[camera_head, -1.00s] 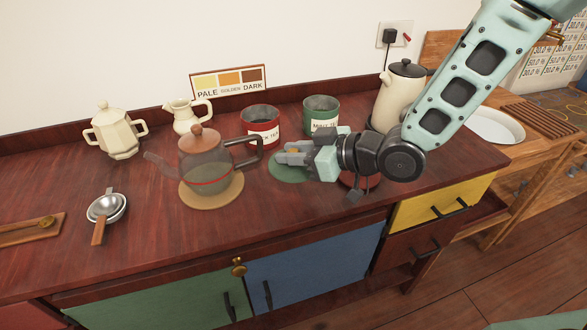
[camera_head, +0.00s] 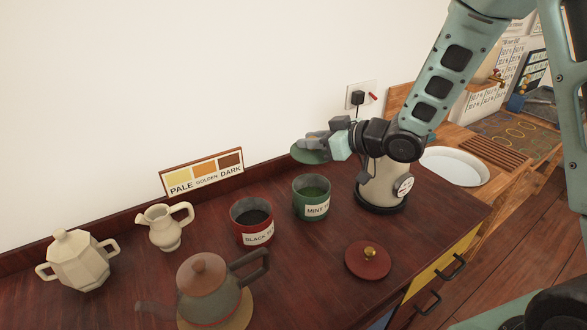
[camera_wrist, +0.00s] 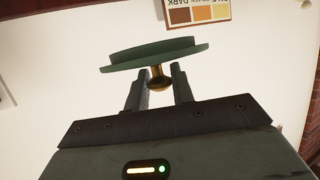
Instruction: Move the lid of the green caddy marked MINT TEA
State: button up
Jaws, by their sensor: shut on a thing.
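The green caddy marked MINT TEA (camera_head: 312,211) stands upright and open on the dark red counter, with dark green contents showing. My gripper (camera_head: 316,145) is raised above and a little behind the caddy. It holds the green lid (camera_head: 306,156) clear of the counter. In the wrist view my gripper (camera_wrist: 159,86) is shut on the lid's brass knob, and the round green lid (camera_wrist: 155,55) is seen edge-on, slightly tilted. The lid is apart from the caddy.
The open red BLACK TEA caddy (camera_head: 252,236) stands left of the green one. A red lid (camera_head: 368,261) lies on the counter in front. A colour card (camera_head: 203,174) stands at the back wall.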

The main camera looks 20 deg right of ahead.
jog(key=shift+w+d+r, duration=0.1)
jog(key=shift+w+d, duration=0.1)
jog(key=shift+w, duration=0.15)
notch_tip(320, 180, down, 10)
jog(key=p, duration=0.1)
jog(key=shift+r, duration=0.15)
jog(key=shift+w, duration=0.1)
jog(key=shift+f+b, duration=0.6)
jog(key=shift+f, duration=0.05)
jog(key=o, duration=1)
jog(key=shift+r, duration=0.1)
